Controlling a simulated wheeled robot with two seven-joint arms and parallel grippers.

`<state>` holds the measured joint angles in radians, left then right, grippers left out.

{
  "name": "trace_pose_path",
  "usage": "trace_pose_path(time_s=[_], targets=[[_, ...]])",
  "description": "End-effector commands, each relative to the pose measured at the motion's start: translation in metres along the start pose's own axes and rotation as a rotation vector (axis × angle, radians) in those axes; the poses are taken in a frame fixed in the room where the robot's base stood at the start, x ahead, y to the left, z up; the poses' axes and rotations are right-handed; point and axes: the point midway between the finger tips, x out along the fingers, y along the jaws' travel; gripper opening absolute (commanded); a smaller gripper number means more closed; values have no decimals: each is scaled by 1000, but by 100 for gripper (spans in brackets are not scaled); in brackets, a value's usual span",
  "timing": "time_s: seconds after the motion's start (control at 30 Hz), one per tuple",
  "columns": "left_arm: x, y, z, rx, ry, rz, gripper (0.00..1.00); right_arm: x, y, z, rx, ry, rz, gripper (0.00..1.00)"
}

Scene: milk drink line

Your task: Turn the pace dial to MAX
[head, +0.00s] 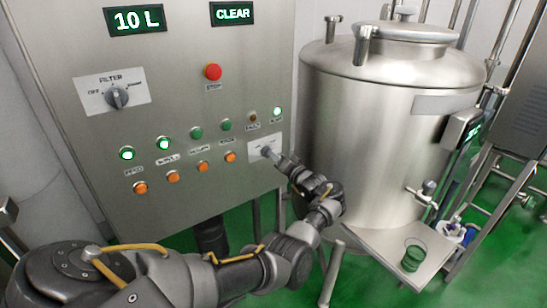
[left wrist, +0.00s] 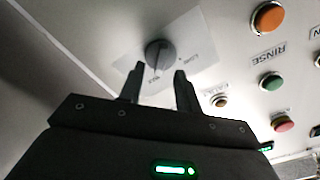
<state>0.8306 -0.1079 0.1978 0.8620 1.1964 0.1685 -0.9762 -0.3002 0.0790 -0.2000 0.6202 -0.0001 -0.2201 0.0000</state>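The pace dial (left wrist: 160,54) is a dark round knob on a white plate (left wrist: 190,35), upside down in the left wrist view. The plate's lettering is too blurred for me to read the setting surely. In the head view the plate (head: 256,143) sits at the lower right of the steel panel, and my gripper partly hides the dial. My left gripper (left wrist: 158,76) is open, its two fingers apart and pointing at the dial. The fingertips are just short of the dial or beside it; I cannot tell whether they touch. In the head view my left gripper (head: 279,160) reaches the panel from the lower right. My right gripper is not in view.
The panel carries a filter dial (head: 117,97), a red stop button (head: 212,72), and rows of green lamps (head: 196,132) and orange buttons (head: 202,166). Displays read "10 L" and "CLEAR". A steel tank (head: 375,130) stands close to the right; a green cup (head: 413,258) sits on its shelf.

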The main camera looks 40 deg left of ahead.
Motion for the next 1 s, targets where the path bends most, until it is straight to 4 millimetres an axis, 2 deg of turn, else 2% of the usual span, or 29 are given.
trace_pose_path(time_s=[0.2, 0.4, 0.6, 1.0], targets=[[-46, 3, 2, -3, 1, 3, 34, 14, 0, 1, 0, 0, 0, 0], [-73, 2, 1, -2, 1, 1, 34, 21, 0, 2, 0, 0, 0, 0], [-82, 0, 0, 0, -1, 0, 34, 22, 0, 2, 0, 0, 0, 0], [-82, 0, 0, 0, 0, 0, 34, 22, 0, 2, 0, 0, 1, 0]])
